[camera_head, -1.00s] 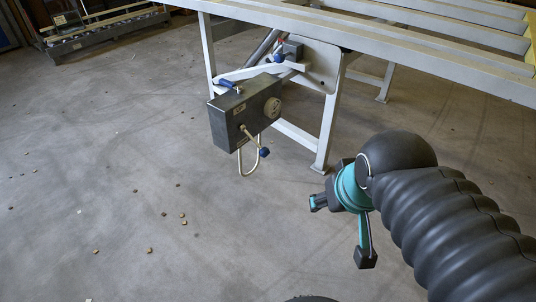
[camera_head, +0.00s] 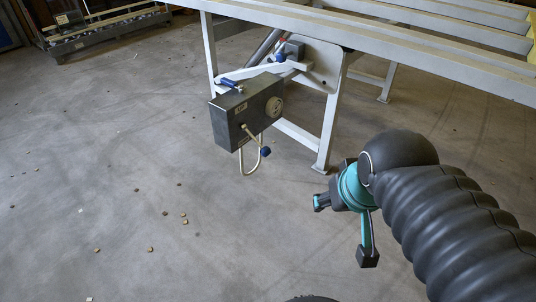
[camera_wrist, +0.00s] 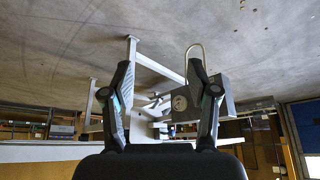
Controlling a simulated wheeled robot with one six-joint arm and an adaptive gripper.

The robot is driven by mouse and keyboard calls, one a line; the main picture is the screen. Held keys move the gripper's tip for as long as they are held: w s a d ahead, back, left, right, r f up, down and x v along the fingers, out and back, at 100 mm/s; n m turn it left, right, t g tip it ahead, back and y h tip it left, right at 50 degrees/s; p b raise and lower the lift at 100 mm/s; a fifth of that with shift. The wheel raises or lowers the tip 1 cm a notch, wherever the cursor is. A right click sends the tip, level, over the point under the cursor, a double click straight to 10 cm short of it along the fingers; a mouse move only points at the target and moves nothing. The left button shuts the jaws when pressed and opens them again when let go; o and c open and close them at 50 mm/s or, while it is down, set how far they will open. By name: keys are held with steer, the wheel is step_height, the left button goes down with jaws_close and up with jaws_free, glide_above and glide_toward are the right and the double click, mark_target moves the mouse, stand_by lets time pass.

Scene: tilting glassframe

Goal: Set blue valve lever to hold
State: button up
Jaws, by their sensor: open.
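A grey control box (camera_head: 238,115) hangs beside the leg of the light grey frame in the head view. A small blue valve lever (camera_head: 230,84) sits on top of the box. Its setting is too small to read. A second blue knob (camera_head: 265,151) is at the end of a stalk on the box's lower front. My gripper (camera_head: 343,230) is open and empty, to the right of and in front of the box, well apart from it. In the wrist view the open fingers (camera_wrist: 162,72) frame the leg area. The box (camera_wrist: 223,100) appears there behind the right finger, partly hidden.
The tilting frame (camera_head: 400,45) spans the top right, with legs (camera_head: 328,132) reaching the floor. A pale hose (camera_head: 244,165) loops below the box. Several small bits (camera_head: 184,218) lie on the floor. The floor between gripper and box is clear.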

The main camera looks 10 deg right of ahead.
step_height(320, 180, down, 6)
steer(key=w+d+r+m+g+b, duration=0.1)
steer(key=w+d+g, duration=0.1)
steer(key=m+y+b, duration=0.4)
steer(key=m+y, duration=1.4)
glide_toward(266, 151)
steer(key=shift+n, duration=0.3)
steer(key=w+a, duration=0.1)
steer(key=a, duration=0.2)
steer(key=w+a, duration=0.1)
steer(key=a, duration=0.2)
steer(key=w+a+f+b, duration=0.1)
steer(key=a, duration=0.2)
steer(key=shift+a, duration=0.35)
jaws_close()
